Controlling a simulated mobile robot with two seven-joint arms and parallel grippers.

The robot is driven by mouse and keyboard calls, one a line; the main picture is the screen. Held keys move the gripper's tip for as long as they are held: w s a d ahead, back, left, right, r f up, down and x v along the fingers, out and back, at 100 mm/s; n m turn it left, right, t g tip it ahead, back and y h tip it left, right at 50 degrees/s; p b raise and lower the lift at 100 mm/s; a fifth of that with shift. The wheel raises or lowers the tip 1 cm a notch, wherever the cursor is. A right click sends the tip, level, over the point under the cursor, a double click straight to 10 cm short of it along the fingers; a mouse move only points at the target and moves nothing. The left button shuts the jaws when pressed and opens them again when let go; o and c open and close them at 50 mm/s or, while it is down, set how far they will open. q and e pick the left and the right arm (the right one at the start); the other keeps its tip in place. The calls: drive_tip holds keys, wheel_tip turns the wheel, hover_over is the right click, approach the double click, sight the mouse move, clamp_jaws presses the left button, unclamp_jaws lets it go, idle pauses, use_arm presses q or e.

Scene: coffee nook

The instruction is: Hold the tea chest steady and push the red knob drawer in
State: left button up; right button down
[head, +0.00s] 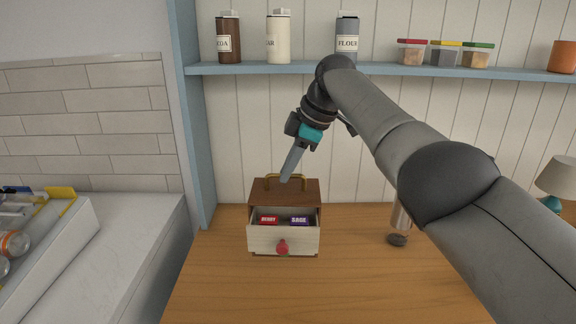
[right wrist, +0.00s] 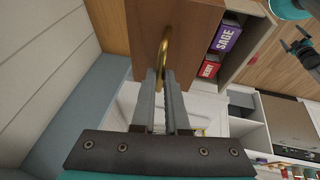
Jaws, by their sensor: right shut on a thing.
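The tea chest (head: 310,190) is a brown wooden box on the wooden counter. It has a curved brass handle on top (head: 301,177), also seen in the right wrist view (right wrist: 164,45). Its pale drawer (head: 260,240) with a red knob (head: 282,247) stands out at the front, open. A red packet (head: 268,220) and a purple packet (head: 299,221) show inside. My right gripper (head: 286,177) comes down from above and is shut on the brass handle, its fingers on either side of it in the right wrist view (right wrist: 164,78). My left gripper is not in view.
A metal cylinder (head: 401,217) and a dark round object (head: 397,240) are right of the chest, partly near my arm. A lamp (head: 558,177) stands at far right. A white tray (head: 50,240) is at left. The counter before the drawer is clear.

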drive_tip(key=b, duration=0.2)
hover_over(288, 220)
drive_tip(key=w, duration=0.2)
drive_tip(key=shift+s+f, duration=0.15)
drive_tip(key=shift+f, duration=0.95)
drive_tip(key=shift+s+f, duration=0.1)
drive_tip(key=shift+f, duration=3.6)
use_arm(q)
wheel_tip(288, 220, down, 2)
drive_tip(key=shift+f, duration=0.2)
use_arm(e)
drive_tip(key=shift+f, duration=0.1)
drive_tip(key=shift+s+f, duration=0.1)
drive_tip(key=shift+f, duration=0.05)
drive_tip(key=shift+s+f, duration=0.1)
drive_tip(key=shift+f, duration=0.05)
